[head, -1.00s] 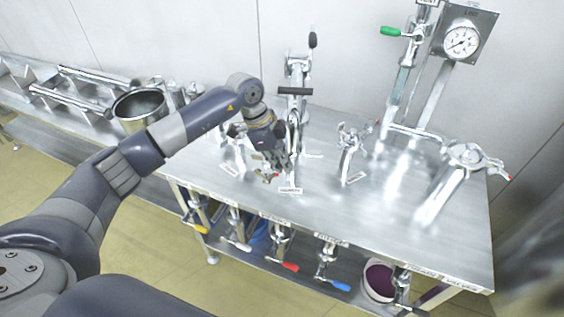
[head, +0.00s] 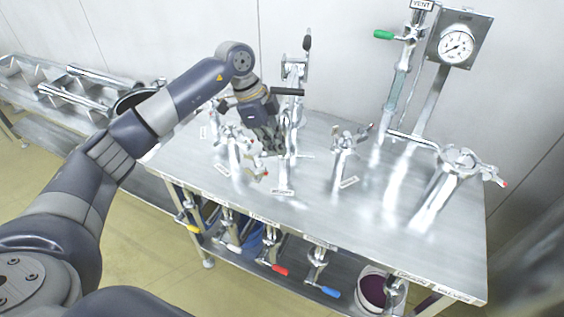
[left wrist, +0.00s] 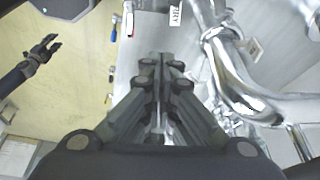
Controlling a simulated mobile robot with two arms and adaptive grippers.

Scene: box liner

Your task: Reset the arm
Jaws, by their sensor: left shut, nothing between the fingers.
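My left arm reaches in from the left in the head view. Its gripper (head: 262,160) hangs fingers-down over the steel bench, among the upright pipe fittings. In the left wrist view my left gripper (left wrist: 162,62) shows with its fingers together and nothing between them. A metal pipe fitting (left wrist: 232,75) stands to its right in that view, apart from the fingers. In the left wrist view my right gripper (left wrist: 42,48) shows small at the left over the yellow floor, its jaws too small to judge surely.
The steel bench (head: 400,255) carries a pressure gauge (head: 456,47), a green-handled valve (head: 384,35) and several clamp fittings. Valves with red (head: 273,268) and blue (head: 330,291) handles hang under its front edge. A metal pot and tubes lie on the left shelf.

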